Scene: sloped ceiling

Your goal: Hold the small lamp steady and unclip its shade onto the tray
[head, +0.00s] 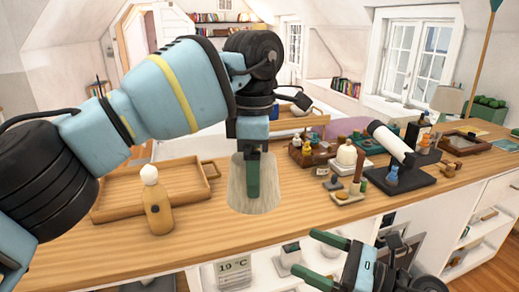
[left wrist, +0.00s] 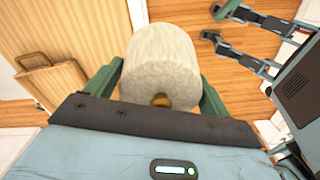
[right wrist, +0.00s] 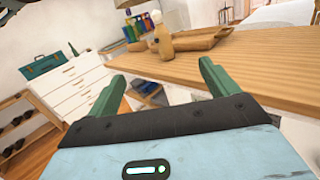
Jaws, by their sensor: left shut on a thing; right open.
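The lamp's base (head: 159,214), a wooden bottle-like body with a round white bulb on top, stands upright on the counter without a shade. It also shows in the right wrist view (right wrist: 162,44). The wooden tray (head: 108,213) lies just behind it. My left gripper (head: 253,178) is shut on the pale, flared shade (head: 238,192), right of the tray and lamp; the shade also fills the left wrist view's middle (left wrist: 160,60). I cannot tell whether its lower rim touches the counter. My right gripper (head: 308,254) is open and empty, in front of the counter's edge.
The wooden counter (head: 300,206) has free room around the shade. To the right stand small bottles in a wooden box (head: 311,154), a white jar (head: 346,156) and a dark stand with a white tube (head: 391,142). Open shelves (head: 484,232) lie below the counter.

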